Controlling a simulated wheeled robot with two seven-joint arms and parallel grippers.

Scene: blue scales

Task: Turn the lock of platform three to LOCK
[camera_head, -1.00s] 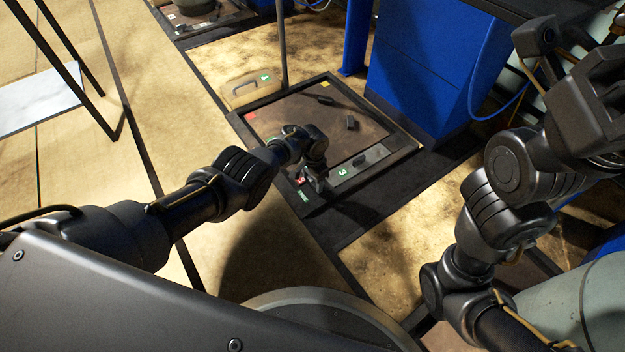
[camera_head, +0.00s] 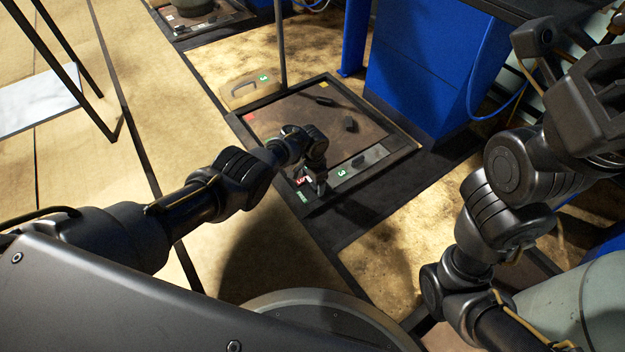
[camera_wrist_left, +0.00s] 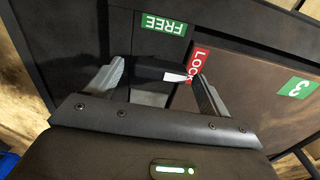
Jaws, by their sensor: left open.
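Platform three is a dark framed square (camera_head: 402,157) on the floor with a green "3" label (camera_head: 341,173). At its near corner are a red LOCK label (camera_head: 301,181) and a green FREE label (camera_head: 303,197). In the left wrist view the dark lock handle (camera_wrist_left: 152,73) has a white mark at its right end, beside the red LOCK label (camera_wrist_left: 197,64). The green FREE label (camera_wrist_left: 163,24) is above it. My left gripper (camera_wrist_left: 160,85) is open, its fingers on either side of the handle; contact is unclear. It also shows in the head view (camera_head: 320,186). My right arm is folded at right; its jaws cannot be made out.
A blue cabinet (camera_head: 425,75) stands just behind the platform. Small dark objects lie on the platform. A white-topped table (camera_head: 35,100) stands at left; floor between is clear.

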